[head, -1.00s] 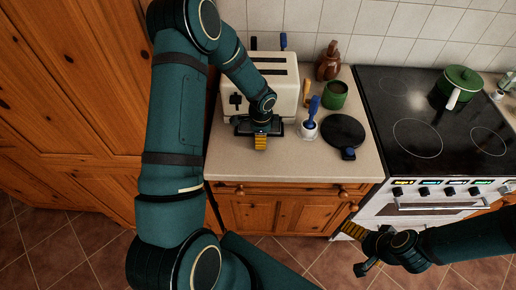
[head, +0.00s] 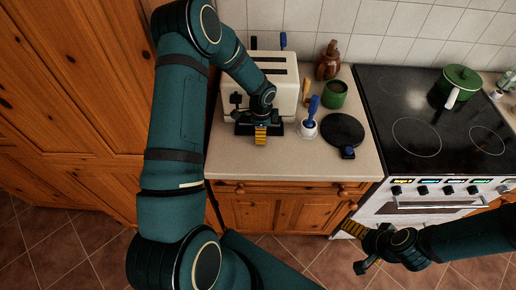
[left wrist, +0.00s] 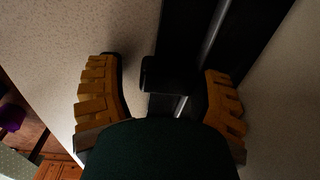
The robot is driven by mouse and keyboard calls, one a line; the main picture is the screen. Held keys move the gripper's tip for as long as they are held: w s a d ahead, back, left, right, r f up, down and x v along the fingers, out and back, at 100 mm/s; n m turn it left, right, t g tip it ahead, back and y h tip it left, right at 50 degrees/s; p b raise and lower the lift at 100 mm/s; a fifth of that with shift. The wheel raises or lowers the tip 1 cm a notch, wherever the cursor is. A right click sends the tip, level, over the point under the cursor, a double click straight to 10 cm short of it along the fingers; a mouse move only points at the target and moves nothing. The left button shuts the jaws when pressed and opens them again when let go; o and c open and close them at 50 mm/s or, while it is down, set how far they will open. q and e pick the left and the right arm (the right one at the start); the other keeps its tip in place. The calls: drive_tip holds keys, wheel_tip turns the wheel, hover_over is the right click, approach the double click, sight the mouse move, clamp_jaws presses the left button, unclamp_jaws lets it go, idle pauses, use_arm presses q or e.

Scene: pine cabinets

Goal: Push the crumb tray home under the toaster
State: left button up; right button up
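The cream toaster (head: 284,97) stands on the counter against the tiled wall. The black crumb tray (head: 243,129) shows as a dark strip low along its front, and how far it sticks out is hard to tell. My left gripper (head: 261,138) is at the tray's front and hides its middle. In the left wrist view my left gripper (left wrist: 162,95) has its yellow-padded fingers wide apart. The dark tray (left wrist: 188,25) with a black tab lies between and beyond them; contact cannot be told. My right gripper (head: 361,248) hangs empty and open in front of the stove.
A brown figure (head: 328,61) is behind. The front counter (head: 285,165) is clear. A black cooktop (head: 420,120) is at right.

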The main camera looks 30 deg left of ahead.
use_arm(q)
drive_tip(key=shift+w+a+r, duration=0.2)
drive_tip(key=shift+w+a, duration=0.05)
drive_tip(key=shift+w, duration=0.1)
drive_tip(key=shift+r, duration=0.15)
wheel_tip(320, 180, up, 12)
drive_tip(key=shift+s+d, duration=0.3)
drive_tip(key=shift+s, duration=0.05)
drive_tip(key=shift+s, duration=0.1)
idle(0.4)
